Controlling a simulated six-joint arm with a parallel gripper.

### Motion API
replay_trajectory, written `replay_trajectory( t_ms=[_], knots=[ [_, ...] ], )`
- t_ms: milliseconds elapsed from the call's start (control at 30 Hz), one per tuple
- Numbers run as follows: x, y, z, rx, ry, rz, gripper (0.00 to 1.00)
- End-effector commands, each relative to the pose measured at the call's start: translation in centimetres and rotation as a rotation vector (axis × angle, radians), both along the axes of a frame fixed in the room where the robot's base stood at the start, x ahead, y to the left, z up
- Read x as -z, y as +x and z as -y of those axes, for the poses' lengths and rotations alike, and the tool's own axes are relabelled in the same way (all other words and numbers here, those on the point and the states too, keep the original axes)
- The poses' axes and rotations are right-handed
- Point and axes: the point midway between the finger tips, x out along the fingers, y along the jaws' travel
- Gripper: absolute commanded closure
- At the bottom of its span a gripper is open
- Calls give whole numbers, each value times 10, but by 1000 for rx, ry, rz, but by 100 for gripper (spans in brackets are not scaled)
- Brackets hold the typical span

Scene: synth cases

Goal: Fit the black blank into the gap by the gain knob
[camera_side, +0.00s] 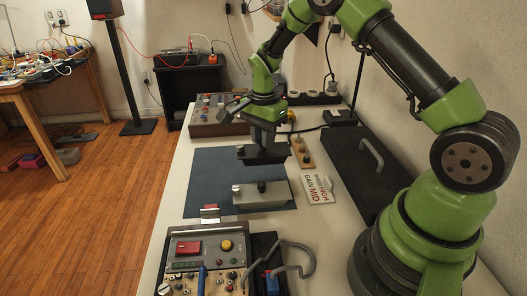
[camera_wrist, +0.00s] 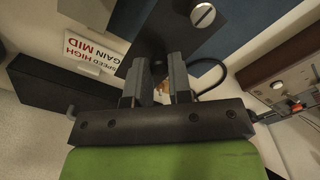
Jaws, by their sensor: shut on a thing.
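My gripper (camera_side: 264,142) is shut on the black blank (camera_side: 262,157), a dark flat plate, and holds it level above the blue mat. In the wrist view the fingers (camera_wrist: 154,78) grip near the middle of the blank (camera_wrist: 160,30), which has a slotted silver screw. A silver blank (camera_side: 280,197) with a black knob lies on the mat below, apart from the held one. A control panel (camera_side: 205,243) with a red part and a yellow button stands in front. Another panel with knobs (camera_side: 212,113) stands at the back. I cannot make out the gap or which knob is the gain knob.
The blue mat (camera_side: 212,170) has free room left of the silver blank. A card reading gain mid, speed high (camera_side: 318,189) lies right of it. A wooden strip with knobs (camera_side: 302,153) and a black case with a handle (camera_side: 350,165) stand further right. A grey cable loops beside the front panel.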

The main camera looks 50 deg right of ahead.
Motion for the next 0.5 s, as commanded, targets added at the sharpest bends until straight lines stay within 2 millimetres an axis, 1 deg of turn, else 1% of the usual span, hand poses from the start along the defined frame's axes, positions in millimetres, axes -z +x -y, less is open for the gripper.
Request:
replay_trajectory(
  t_ms=[33, 100, 167, 267, 367, 467, 500],
  knots=[
    [-12, 1, 0, 0, -1, 6, 100],
    [-25, 1, 0, 0, -1, 5, 100],
    [-34, 1, 0, 0, -1, 3, 100],
    [-45, 1, -7, -3, 0, 2, 100],
    [-52, 3, -29, -9, 0, 0, 100],
    [-55, 3, -68, -15, 0, 0, 100],
    [-55, 1, -88, -17, 0, -1, 100]
  ],
)
